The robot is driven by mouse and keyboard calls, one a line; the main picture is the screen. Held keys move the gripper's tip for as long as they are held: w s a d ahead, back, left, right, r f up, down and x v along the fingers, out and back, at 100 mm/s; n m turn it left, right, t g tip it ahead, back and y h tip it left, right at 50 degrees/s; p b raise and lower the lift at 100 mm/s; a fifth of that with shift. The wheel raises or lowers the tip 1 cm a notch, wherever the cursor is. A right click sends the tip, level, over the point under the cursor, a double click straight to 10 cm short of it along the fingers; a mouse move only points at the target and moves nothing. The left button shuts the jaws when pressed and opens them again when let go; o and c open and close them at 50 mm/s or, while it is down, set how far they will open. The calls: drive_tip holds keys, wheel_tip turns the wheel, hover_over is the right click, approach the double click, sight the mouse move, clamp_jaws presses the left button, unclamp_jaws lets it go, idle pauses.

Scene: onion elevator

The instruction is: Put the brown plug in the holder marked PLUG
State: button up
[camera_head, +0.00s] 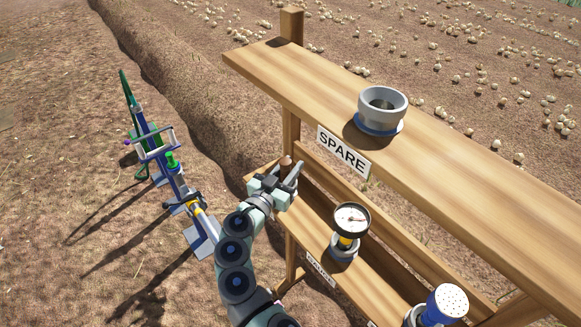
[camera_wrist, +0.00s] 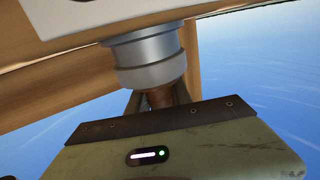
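The brown plug (camera_wrist: 160,98) shows in the wrist view between my gripper's dark fingers, at the mouth of a grey holder (camera_wrist: 150,60). The picture is upside down there, so the holder hangs from the wood at the top. Whether the plug is fully seated is hidden. In the head view the plug's rounded brown top (camera_head: 286,160) shows by my gripper (camera_head: 283,175), at the left end of the lower shelf. My gripper's fingers are on both sides of the plug; whether they press on it is unclear. The holder's marking is not readable.
The upper shelf has an empty grey holder (camera_head: 381,111) above the SPARE sign (camera_head: 343,151). On the lower shelf a gauge (camera_head: 351,219) and a blue sprinkler head (camera_head: 444,303) stand in holders. The upper shelf's edge is close to my gripper. Blue-and-green machinery (camera_head: 170,170) stands at left.

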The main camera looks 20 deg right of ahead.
drive_tip(key=o, duration=0.4)
drive_tip(key=shift+r, duration=0.1)
drive_tip(key=shift+r+p, duration=0.4)
drive_tip(key=shift+p, duration=0.3)
drive_tip(key=b+v, duration=0.1)
drive_tip(key=v, duration=1.1)
drive_tip(key=shift+f, duration=0.1)
